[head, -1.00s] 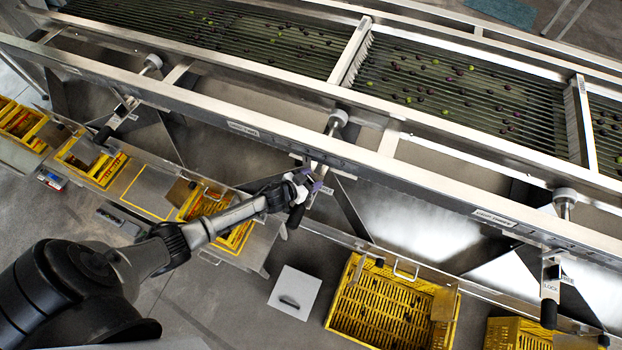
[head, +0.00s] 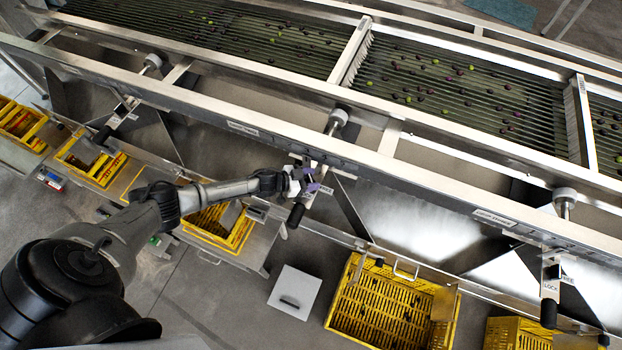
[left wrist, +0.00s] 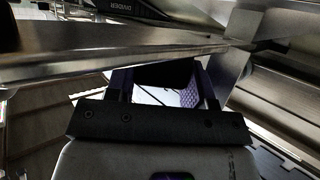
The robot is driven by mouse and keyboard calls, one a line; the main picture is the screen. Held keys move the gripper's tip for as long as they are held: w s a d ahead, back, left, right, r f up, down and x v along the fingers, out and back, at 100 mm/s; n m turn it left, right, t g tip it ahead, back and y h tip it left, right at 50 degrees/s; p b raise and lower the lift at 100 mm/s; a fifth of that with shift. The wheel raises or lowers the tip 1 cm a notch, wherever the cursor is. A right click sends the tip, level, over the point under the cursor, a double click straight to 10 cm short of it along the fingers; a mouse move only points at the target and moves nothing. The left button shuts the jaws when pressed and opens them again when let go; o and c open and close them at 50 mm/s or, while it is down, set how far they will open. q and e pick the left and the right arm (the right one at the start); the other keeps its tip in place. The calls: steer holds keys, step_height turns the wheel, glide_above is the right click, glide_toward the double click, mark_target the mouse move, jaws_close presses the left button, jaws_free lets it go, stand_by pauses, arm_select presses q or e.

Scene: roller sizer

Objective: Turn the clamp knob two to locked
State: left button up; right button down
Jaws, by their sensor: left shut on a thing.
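The middle clamp along the machine's front rail has a round metal cap (head: 338,118), a shaft and a lever with a black grip (head: 296,214). The grip points down and slightly left in the head view. My left gripper (head: 311,186) is at this lever, just above the black grip, with purple finger pads. It is shut on part of the clamp; my fingers partly hide the lever and its label plate (head: 326,189). In the left wrist view the jaws (left wrist: 165,95) have a dark piece (left wrist: 163,74) between them. My right gripper is not in view.
Similar clamps stand at left (head: 152,62) and right (head: 565,197), the right one with a FREE/LOCK plate (head: 550,285). The steel front rail (head: 420,190) runs close above my gripper. A yellow crate (head: 345,318) and a grey plate (head: 294,293) lie below.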

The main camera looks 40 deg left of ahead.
arm_select(q)
steer(key=m+g+h+b, duration=0.1)
steer(key=m, duration=0.1)
steer(key=m+g+h+b, duration=0.1)
steer(key=h, duration=0.1)
steer(key=shift+w+f+m+g+b, duration=0.1)
steer(key=shift+f+m+g+b, duration=0.05)
steer(key=shift+m+g+b, duration=0.2)
steer(key=m+g+h+b, duration=0.2)
steer(key=m+g+b, duration=0.1)
steer(key=shift+m+g+h+b, duration=0.4)
steer(key=shift+m+g+b, duration=0.25)
steer(key=shift+m, duration=0.1)
steer(key=shift+r, duration=0.2)
steer(key=o, duration=0.9)
